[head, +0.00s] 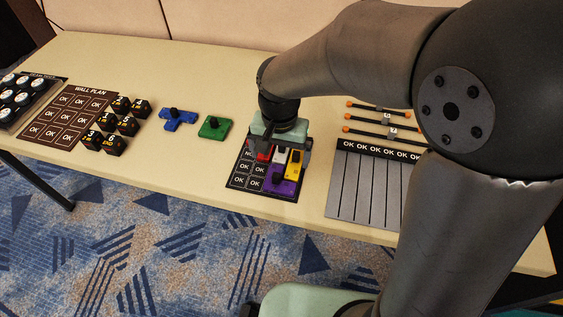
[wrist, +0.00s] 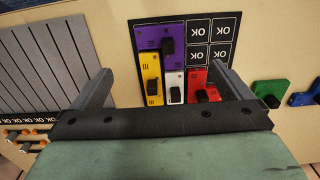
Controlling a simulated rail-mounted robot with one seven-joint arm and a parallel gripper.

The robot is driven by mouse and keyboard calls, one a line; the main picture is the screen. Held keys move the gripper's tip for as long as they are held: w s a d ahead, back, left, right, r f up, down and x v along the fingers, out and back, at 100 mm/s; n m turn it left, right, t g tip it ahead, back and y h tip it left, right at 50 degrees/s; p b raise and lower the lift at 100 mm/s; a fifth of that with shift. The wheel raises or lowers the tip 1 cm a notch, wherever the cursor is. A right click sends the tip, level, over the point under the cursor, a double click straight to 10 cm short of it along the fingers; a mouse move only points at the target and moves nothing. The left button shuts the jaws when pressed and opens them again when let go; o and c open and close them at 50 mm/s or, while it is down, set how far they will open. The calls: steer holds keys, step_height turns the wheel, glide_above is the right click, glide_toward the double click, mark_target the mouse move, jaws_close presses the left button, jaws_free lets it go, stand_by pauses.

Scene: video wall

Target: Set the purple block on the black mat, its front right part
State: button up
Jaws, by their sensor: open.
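The purple block (head: 284,187) lies flat on the black mat (head: 239,168), in its front right part, with its black knob up. In the wrist view the purple block (wrist: 147,35) shows whole at the mat's edge, beside printed OK cells. It adjoins the yellow block (wrist: 151,68) and the white block (wrist: 175,76). My gripper (head: 284,153) is over the back part of the mat, behind the purple block. In the wrist view its two fingers stand wide apart with nothing held between them, and the purple block is beyond their tips.
A red block (wrist: 190,78) also lies on the mat. Left of the mat are a green block (head: 215,127), a blue block (head: 179,119), black numbered cubes (head: 111,125) and the wall plan board (head: 66,116). Right are a grey slotted panel (head: 348,190) and orange-tipped rods (head: 375,132).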

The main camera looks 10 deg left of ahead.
steer(key=shift+d+r, duration=0.1)
steer(key=shift+r, duration=0.2)
steer(key=s+d, duration=0.4)
steer(key=d, duration=0.3)
steer(key=s+d+r, duration=0.1)
steer(key=s+d, duration=0.3)
steer(key=d, duration=0.4)
steer(key=s+d+r+n, duration=0.1)
steer(key=s+d, duration=0.3)
steer(key=d, duration=0.3)
steer(key=shift+d+r, duration=0.2)
steer(key=shift+d, duration=0.05)
